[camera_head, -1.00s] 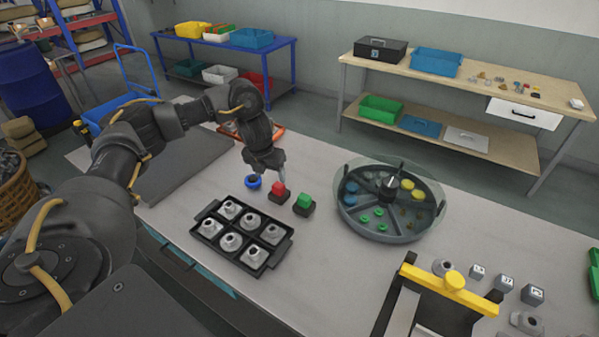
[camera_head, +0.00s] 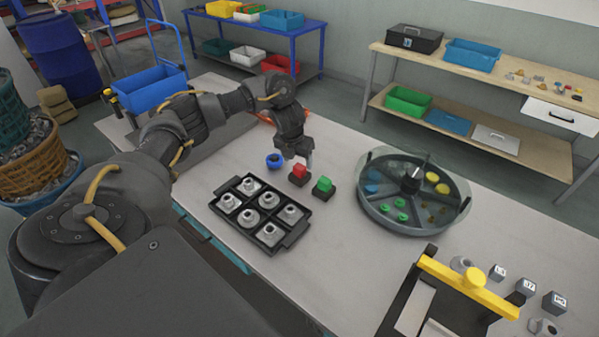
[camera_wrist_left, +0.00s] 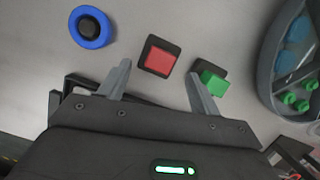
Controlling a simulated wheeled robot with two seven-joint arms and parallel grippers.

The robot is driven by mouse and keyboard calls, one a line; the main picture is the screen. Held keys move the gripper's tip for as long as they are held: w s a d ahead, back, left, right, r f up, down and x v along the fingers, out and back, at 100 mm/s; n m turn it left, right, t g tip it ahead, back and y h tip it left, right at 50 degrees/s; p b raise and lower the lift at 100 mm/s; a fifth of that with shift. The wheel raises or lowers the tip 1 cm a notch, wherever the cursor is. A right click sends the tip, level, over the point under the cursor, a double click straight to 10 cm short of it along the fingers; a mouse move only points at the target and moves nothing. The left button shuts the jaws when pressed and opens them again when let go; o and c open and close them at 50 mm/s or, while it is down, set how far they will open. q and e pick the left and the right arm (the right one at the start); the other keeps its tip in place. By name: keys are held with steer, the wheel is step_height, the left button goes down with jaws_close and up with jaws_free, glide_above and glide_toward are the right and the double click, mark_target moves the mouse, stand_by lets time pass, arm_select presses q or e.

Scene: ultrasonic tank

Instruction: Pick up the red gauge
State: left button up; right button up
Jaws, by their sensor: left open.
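The red gauge (camera_head: 299,171) is a small red block on a dark base, standing on the workbench between a blue ring-shaped piece and a green block. It also shows in the left wrist view (camera_wrist_left: 158,59), ahead of and between my fingertips. My left gripper (camera_head: 308,155) is above and just behind the red gauge in the head view. In the left wrist view its two fingers (camera_wrist_left: 158,75) are apart with nothing between them. My right gripper does not show in these views.
The blue ring piece (camera_head: 274,160) and the green block (camera_head: 323,184) stand close on either side. A black tray (camera_head: 294,238) of metal parts lies in front. A round divided tank (camera_head: 398,225) is to the right, and a yellow-handled fixture (camera_head: 440,270) at the lower right.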

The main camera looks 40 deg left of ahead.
mark_target(300, 166)
arm_select(q)
steer(key=shift+s+f, duration=0.1)
steer(key=shift+f, duration=0.15)
steer(key=x, duration=0.2)
steer(key=b+x, duration=0.1)
steer(key=x, duration=0.1)
steer(key=shift+w+r, duration=0.1)
steer(key=shift+w, duration=0.15)
steer(key=shift+w+f, duration=0.15)
steer(key=shift+f, duration=0.2)
steer(key=shift+a+f, duration=0.1)
steer(key=shift+f, duration=0.05)
steer(key=shift+c, duration=0.3)
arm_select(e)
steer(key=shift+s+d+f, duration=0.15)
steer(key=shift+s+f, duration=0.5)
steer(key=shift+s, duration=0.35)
arm_select(q)
steer(key=c, duration=1.1)
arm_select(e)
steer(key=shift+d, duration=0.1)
arm_select(q)
steer(key=shift+r, duration=0.2)
